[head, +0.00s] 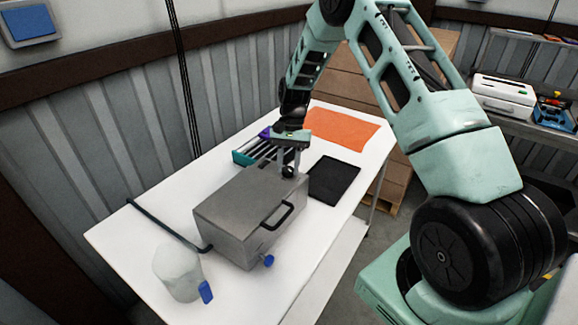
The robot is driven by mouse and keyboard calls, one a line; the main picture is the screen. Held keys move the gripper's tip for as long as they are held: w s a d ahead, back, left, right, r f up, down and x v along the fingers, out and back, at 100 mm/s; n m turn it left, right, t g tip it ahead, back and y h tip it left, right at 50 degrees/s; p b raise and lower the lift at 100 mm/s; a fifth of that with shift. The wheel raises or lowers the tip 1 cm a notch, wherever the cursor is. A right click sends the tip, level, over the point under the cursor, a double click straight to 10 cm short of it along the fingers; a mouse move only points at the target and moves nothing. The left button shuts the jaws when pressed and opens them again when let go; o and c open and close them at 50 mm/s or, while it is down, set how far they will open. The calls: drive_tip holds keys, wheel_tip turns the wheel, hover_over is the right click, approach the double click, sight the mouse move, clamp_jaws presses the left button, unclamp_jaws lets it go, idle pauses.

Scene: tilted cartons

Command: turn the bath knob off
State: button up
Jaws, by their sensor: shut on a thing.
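The bath is a grey metal box (238,207) on the white table, with a black handle (278,215) on its side. A round black knob (288,171) sits at the far right corner of its top. My gripper (289,168) points down there, its fingers closed around this black knob. A small blue knob (268,261) sticks out low on the bath's front side, clear of my gripper. The setting of either knob is too small to read.
A whitish translucent container (178,272) with a blue tab (206,292) stands near the front. A dark hose (165,225) runs to the bath. A rack (262,148) lies behind; a black pad (334,179) and an orange mat (341,129) lie flat on the white table (128,268).

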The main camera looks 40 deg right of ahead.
drive_tip(key=shift+w+n+g+h, duration=0.1)
drive_tip(key=shift+n+g+h, duration=0.4)
drive_tip(key=shift+n, duration=1.2)
drive_tip(key=shift+b, duration=0.3)
drive_tip(key=o, duration=0.7)
drive_tip(key=b+v, duration=0.4)
drive_tip(key=v, duration=1.3)
drive_tip(key=shift+a+r, duration=0.2)
drive_tip(key=shift+r, duration=0.05)
